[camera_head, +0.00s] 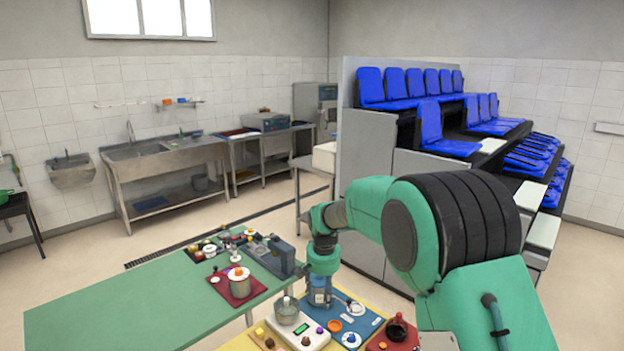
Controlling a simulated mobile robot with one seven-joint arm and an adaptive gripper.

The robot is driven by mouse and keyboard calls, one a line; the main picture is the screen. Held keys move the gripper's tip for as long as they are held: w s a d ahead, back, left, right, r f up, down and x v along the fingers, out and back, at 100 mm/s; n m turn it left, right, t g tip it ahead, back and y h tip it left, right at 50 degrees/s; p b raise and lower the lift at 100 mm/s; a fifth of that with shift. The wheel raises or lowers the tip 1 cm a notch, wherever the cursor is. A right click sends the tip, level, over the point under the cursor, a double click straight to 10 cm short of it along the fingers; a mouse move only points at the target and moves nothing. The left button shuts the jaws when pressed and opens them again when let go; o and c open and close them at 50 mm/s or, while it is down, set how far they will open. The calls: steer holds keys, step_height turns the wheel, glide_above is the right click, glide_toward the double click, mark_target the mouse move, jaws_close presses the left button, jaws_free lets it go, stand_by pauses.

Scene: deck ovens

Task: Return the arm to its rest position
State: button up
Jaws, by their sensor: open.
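My green arm reaches in from the lower right and bends down over the yellow table area (238,343). My gripper (320,300) points down at the end of it, above or close to a blue mat (372,322). It is open; its fingertips are small and hard to make out against the mat. I see nothing held in it. A white scale (297,333) with a glass bowl (286,309) stands just left of it. An orange ring-like item (334,326) and a white-and-blue item (350,340) lie close to its right.
A green table (120,310) extends left, with a pot (239,282) on a red mat and several small items behind. A dark flask (397,328) stands on a red mat at right. Tiered blue seats (430,122) rise behind my arm. Steel sinks (165,155) line the far wall.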

steer(key=s+d+r+t+b, duration=0.1)
steer(key=s+d+r, duration=0.5)
steer(key=s+r, duration=0.4)
steer(key=s+d+r+t+b, duration=0.1)
steer(key=s+d+r, duration=0.5)
steer(key=s+r, duration=0.45)
steer(key=s+d+f+t, duration=0.1)
steer(key=s+d, duration=0.2)
steer(key=s, duration=1)
steer(key=s+d+f+n+t+b, duration=0.1)
steer(key=s+d+f, duration=0.1)
steer(key=s, duration=1.1)
steer(key=shift+s+d+f+t, duration=0.15)
steer(key=shift+d+f+t, duration=0.15)
steer(key=shift+d, duration=0.2)
stand_by(0.3)
